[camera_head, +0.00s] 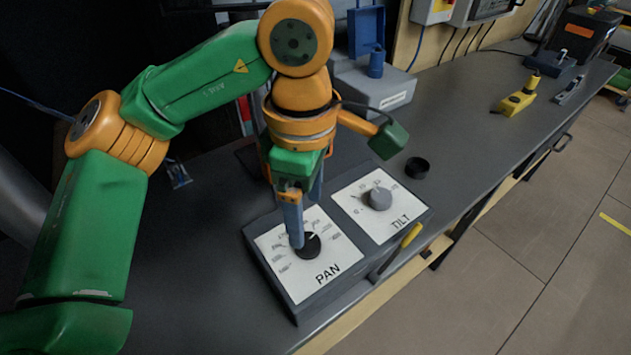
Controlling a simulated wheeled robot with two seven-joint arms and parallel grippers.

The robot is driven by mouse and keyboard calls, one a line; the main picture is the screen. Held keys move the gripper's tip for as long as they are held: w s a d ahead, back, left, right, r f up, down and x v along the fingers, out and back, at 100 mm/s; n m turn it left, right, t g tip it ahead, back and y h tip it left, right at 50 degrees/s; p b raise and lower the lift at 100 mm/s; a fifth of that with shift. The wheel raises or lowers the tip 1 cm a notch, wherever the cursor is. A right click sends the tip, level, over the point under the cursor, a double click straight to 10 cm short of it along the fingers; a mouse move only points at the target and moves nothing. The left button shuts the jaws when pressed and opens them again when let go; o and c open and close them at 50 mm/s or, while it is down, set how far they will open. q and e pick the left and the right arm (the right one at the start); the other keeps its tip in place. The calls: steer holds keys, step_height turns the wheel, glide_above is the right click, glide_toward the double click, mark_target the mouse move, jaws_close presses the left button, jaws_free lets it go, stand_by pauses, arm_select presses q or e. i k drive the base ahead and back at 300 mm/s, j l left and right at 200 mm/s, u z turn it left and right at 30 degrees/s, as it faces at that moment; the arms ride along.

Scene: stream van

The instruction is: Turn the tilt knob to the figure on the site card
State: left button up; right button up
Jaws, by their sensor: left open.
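The tilt knob (379,198) is a grey round knob on a white plate marked TILT, on the right half of a dark control box (290,298). A black pan knob (312,247) sits on the white plate marked PAN on the left half. My left gripper (305,225) is open and points down over the PAN plate, its near finger beside or at the pan knob; I cannot tell whether they touch. It is left of the tilt knob and clear of it. The small scale figures are too blurred to read. I cannot make out a site card. My right gripper is out of view.
A tool with a yellow handle (411,236) is at the box's front edge. A black cap (417,168) lies right of the box. A grey case (383,88) stands behind, and a yellow device (516,101) lies farther right.

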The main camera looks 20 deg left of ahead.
mark_target(380, 199)
steer(key=k, duration=1.5)
